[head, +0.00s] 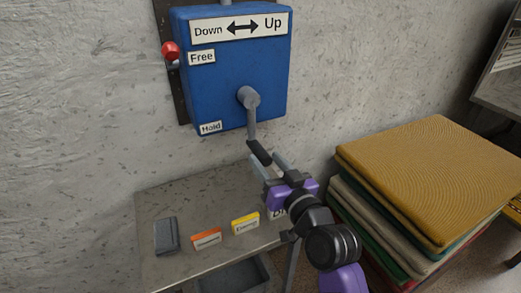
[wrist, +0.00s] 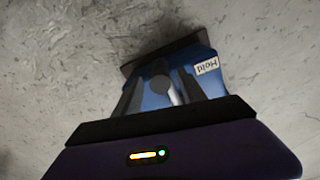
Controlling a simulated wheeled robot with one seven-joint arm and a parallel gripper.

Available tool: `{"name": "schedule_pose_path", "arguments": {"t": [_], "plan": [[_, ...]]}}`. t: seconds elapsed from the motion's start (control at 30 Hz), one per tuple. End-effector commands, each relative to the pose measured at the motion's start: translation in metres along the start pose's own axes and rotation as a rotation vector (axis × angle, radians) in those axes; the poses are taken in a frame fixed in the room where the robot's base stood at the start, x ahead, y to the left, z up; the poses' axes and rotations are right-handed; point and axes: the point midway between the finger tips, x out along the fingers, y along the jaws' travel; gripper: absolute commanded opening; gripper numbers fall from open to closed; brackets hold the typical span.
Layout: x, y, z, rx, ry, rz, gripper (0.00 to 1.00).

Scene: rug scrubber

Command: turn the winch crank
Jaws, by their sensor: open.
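The winch is a blue box (head: 235,80) on the wall with a "Down/Up" arrow label on top. Its grey crank (head: 250,105) comes out of the lower front and hangs down, ending in a black handle (head: 260,152). A red-knobbed lever (head: 170,50) is on the left side beside the "Free" label; a "Hold" label sits lower. My gripper (head: 266,164) is open, with its fingers near the black handle; I cannot tell whether they touch it. In the wrist view, the blue box (wrist: 205,80) and the grey crank arm (wrist: 172,92) show between and beyond the fingers.
A grey metal table (head: 160,205) below holds a dark grey block (head: 166,236), an orange-labelled item (head: 206,239) and a yellow-labelled item (head: 245,223). A stack of folded rugs (head: 430,180) stands at the right. Bare wall surrounds the winch.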

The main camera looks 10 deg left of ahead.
Motion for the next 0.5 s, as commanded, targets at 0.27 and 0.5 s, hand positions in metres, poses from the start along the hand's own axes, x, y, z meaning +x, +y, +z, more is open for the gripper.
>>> {"name": "schedule_pose_path", "arguments": {"t": [0.27,0.5], "plan": [[0.037,0.0,-0.001,0.0,0.0,0.0,0.49],[0.046,0.0,0.0,0.0,0.001,0.001,0.49]]}}
